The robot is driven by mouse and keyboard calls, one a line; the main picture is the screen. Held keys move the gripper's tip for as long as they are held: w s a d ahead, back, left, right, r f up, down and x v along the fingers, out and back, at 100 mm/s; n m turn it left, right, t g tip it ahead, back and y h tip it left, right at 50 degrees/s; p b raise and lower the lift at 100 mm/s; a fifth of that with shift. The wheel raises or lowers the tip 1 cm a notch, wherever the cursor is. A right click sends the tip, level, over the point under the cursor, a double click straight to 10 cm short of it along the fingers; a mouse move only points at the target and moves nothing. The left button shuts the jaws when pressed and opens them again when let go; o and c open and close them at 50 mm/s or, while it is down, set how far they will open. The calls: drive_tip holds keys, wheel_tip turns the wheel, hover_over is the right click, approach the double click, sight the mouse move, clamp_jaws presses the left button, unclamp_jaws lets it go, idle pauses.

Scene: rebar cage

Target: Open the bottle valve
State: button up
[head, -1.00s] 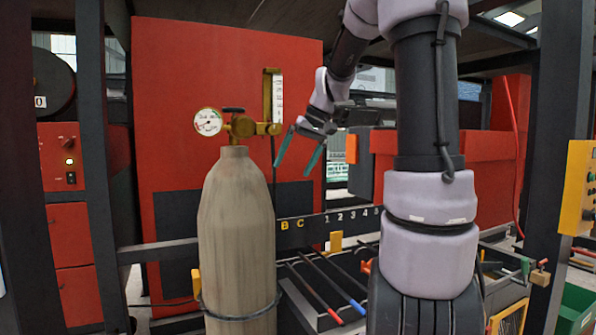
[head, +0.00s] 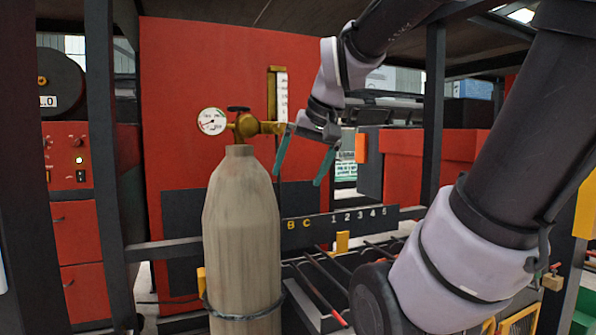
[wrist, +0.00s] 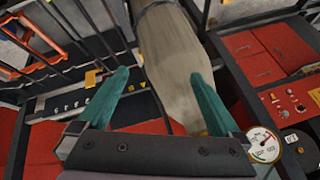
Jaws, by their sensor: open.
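The gas bottle (head: 242,235) is a tall beige cylinder standing upright at the left of centre in the head view. On its top sits a brass regulator (head: 248,127) with a dark valve knob (head: 238,109) and a round white gauge (head: 212,121). My gripper (head: 299,165) is open and empty, its teal fingers pointing down, just right of the regulator and apart from the knob. In the wrist view the bottle (wrist: 178,65) shows beyond and between the open fingers, with the gauge (wrist: 262,145) at lower right. The valve knob is not visible there.
A red cabinet (head: 190,75) stands behind the bottle. A brass flow tube (head: 272,95) rises right of the regulator, close to my gripper. A lettered and numbered rail (head: 340,222) with several rods lies right of the bottle. A dark post (head: 103,160) stands at left.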

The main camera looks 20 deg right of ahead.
drive_tip(key=shift+s+a+f, duration=0.1)
drive_tip(key=shift+s, duration=0.35)
drive_tip(key=shift+s, duration=0.1)
